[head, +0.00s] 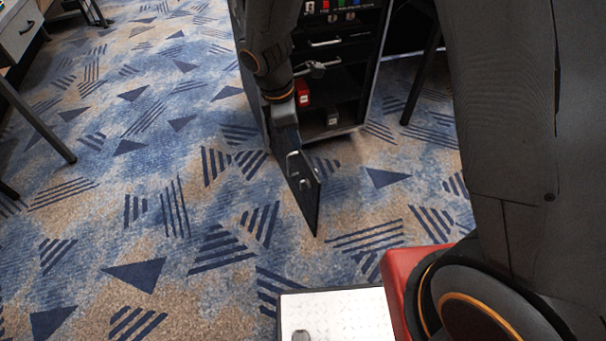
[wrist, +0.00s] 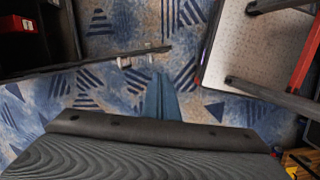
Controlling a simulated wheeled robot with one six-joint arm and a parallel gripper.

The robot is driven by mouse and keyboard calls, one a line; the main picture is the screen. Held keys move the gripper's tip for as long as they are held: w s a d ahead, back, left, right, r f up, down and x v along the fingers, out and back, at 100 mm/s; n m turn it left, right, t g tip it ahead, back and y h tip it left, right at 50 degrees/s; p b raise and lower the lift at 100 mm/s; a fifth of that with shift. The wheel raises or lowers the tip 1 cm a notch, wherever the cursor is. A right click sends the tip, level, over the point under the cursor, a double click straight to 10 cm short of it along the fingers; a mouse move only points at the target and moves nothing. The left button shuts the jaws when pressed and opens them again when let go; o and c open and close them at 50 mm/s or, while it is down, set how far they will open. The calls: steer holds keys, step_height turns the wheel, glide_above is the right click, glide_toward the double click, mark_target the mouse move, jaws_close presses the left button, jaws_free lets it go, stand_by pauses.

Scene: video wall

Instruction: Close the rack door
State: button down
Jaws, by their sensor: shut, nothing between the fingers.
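The rack (head: 345,98) is a dark cabinet with open shelves at the top centre of the head view. Its door (head: 311,205) is a dark panel standing open, swung out toward me, with a small light handle on its face. In the wrist view the door (wrist: 80,66) is a thin dark bar seen edge-on. My gripper (head: 284,112) comes down over the door's upper part and hides some of it. In the wrist view my gripper (wrist: 161,97) is shut and empty, its bluish fingers beside the door's free end. I cannot tell whether they touch it.
A red item (head: 302,92) sits inside the rack and also shows in the wrist view (wrist: 17,24). Dark table legs (head: 425,70) stand right of the rack. A desk (head: 18,30) is at the far left. Patterned carpet (head: 150,190) left of the door is clear.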

steer(key=w+a+f+n+b, duration=0.2)
steer(key=a+f+n, duration=0.15)
steer(key=f, duration=0.25)
steer(key=shift+w+d+f+b, duration=0.25)
steer(key=shift+d+f, duration=0.7)
steer(key=shift+f, duration=0.65)
steer(key=shift+w+d+f+b, duration=0.25)
steer(key=shift+d+f, duration=0.7)
steer(key=shift+f, duration=0.6)
steer(key=shift+w+d+f+b, duration=0.25)
steer(key=shift+d+f, duration=0.7)
steer(key=shift+f, duration=0.65)
steer(key=shift+d, duration=0.1)
